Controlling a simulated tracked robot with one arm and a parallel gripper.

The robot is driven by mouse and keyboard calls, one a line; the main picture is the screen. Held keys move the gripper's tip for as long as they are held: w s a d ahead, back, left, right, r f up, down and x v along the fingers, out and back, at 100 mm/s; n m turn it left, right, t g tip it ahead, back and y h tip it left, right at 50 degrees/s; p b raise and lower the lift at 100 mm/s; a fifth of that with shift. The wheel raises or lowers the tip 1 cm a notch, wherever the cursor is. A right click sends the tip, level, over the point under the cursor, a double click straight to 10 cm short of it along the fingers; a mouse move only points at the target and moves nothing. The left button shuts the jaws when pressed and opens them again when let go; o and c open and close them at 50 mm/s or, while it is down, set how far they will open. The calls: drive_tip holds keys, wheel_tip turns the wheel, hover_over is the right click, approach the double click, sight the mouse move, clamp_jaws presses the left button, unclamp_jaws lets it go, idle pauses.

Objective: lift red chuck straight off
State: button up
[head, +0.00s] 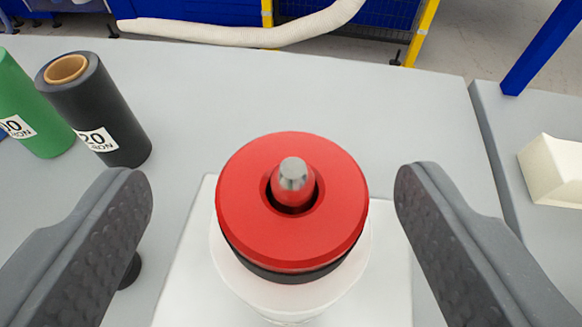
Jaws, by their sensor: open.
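The red chuck (245,195) is a round red disc with a dark lower rim. It sits on a white round stand (232,283), which rests on a white base plate (185,300). A silver rounded pin (293,172) stands up through the hole in the chuck's middle. My gripper (273,195) is open, with one grey textured finger to the left of the chuck and one to the right. Both fingers are clear of the chuck in the picture, with a gap on each side. The lower part of the stand is partly hidden under the chuck.
A black roll (105,110) and a green roll (25,100), both with white labels, stand at the left on the grey table (400,110). A small dark knob (131,272) shows beside the left finger. A cream block (552,170) lies on another table at right. The table behind the chuck is clear.

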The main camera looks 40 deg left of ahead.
drive_tip(key=shift+d+f+p+x, duration=0.15)
drive_tip(key=shift+p+x, duration=0.15)
drive_tip(key=shift+x, duration=1)
drive_tip(key=shift+d+f+p+x, duration=0.15)
drive_tip(key=shift+p+x, duration=0.1)
drive_tip(key=shift+x, duration=1.05)
drive_tip(key=shift+w, duration=0.15)
drive_tip(key=shift+c, duration=0.3)
drive_tip(key=shift+r, duration=0.1)
drive_tip(key=c, duration=1)
